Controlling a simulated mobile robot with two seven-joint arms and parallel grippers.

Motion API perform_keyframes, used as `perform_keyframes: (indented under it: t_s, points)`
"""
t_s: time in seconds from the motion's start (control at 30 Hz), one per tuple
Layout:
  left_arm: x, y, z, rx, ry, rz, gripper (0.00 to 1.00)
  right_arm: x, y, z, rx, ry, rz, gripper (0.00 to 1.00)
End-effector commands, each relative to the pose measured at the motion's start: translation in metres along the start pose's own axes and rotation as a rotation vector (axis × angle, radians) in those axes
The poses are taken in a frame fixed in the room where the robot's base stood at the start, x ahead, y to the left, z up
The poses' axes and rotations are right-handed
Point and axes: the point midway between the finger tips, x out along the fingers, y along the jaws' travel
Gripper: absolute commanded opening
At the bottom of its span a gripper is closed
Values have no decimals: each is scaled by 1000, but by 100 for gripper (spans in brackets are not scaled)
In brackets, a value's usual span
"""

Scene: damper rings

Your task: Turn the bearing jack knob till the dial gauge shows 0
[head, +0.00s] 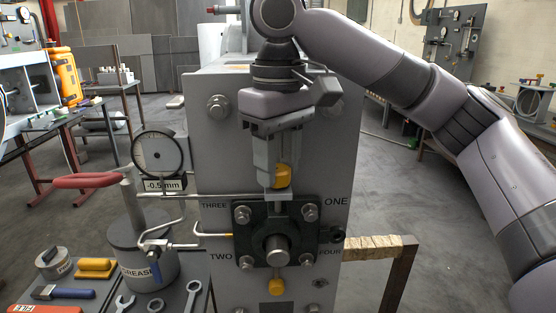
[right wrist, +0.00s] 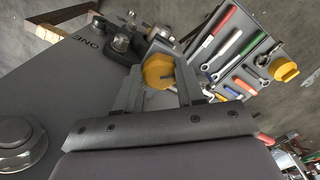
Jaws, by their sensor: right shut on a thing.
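The bearing block (head: 243,252) is a dark square plate with corner bolts and a round shaft end, on a grey upright housing. A yellow jack knob (head: 283,175) sits at its top, and a second yellow knob (head: 276,286) at its bottom. My right gripper (head: 273,180) comes down from above and is shut on the top knob, partly hiding it. The right wrist view shows this knob (right wrist: 158,70) between the fingers. The dial gauge (head: 160,153) stands left of the housing, its label reading -0.5 mm. My left gripper is out of view.
A grease can (head: 145,262) with a red-handled lever (head: 88,180) stands at lower left, close to the housing. Wrenches and other tools lie on the bench beside it. A wrapped bar on a stand (head: 375,248) is at right. Open floor lies beyond.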

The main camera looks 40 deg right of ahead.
Motion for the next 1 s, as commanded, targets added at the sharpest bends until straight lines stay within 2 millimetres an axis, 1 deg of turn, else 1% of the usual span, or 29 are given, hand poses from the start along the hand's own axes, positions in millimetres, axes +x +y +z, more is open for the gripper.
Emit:
perform_keyframes:
  t_s: [0.03,0.07,0.1,0.13,0.47,1.0]
  points:
    - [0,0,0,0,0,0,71,-1,0,0,0,1,1,41]
    - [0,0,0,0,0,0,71,-1,0,0,-1,1,1,51]
    - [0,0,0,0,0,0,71,-1,0,0,-1,1,1,64]
    - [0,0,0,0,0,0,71,-1,0,0,-1,1,1,66]
    - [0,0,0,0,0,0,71,-1,0,0,-3,1,0,66]
    - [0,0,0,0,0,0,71,-20,0,0,-3,1,0,66]
